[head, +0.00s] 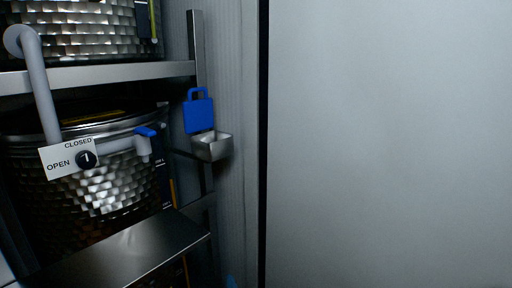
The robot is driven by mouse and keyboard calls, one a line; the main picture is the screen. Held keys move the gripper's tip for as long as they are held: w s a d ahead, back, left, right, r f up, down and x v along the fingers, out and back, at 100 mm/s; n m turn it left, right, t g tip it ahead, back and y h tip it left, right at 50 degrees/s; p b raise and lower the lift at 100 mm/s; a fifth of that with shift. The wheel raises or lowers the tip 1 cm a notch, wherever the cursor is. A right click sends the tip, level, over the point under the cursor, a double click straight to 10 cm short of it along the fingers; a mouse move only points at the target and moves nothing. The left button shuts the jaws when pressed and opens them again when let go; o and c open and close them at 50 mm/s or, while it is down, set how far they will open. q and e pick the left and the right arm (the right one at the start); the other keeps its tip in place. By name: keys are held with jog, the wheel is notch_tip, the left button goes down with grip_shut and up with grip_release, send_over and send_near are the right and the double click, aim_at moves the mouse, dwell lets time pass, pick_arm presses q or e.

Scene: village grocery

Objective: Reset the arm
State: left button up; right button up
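Neither of my grippers shows in the head view, and no part of my arms can be made out for sure. Whether they are open or shut, or hold anything, is hidden from this view.
A metal rack with a shelf (120,72) and dimpled metal drums (110,195) stands at left. A grey bar (40,85) and an OPEN/CLOSED plate (55,164) are before it. A blue piece (199,115) sits above a small metal cup (212,148). A plain pale panel (390,140) fills the right.

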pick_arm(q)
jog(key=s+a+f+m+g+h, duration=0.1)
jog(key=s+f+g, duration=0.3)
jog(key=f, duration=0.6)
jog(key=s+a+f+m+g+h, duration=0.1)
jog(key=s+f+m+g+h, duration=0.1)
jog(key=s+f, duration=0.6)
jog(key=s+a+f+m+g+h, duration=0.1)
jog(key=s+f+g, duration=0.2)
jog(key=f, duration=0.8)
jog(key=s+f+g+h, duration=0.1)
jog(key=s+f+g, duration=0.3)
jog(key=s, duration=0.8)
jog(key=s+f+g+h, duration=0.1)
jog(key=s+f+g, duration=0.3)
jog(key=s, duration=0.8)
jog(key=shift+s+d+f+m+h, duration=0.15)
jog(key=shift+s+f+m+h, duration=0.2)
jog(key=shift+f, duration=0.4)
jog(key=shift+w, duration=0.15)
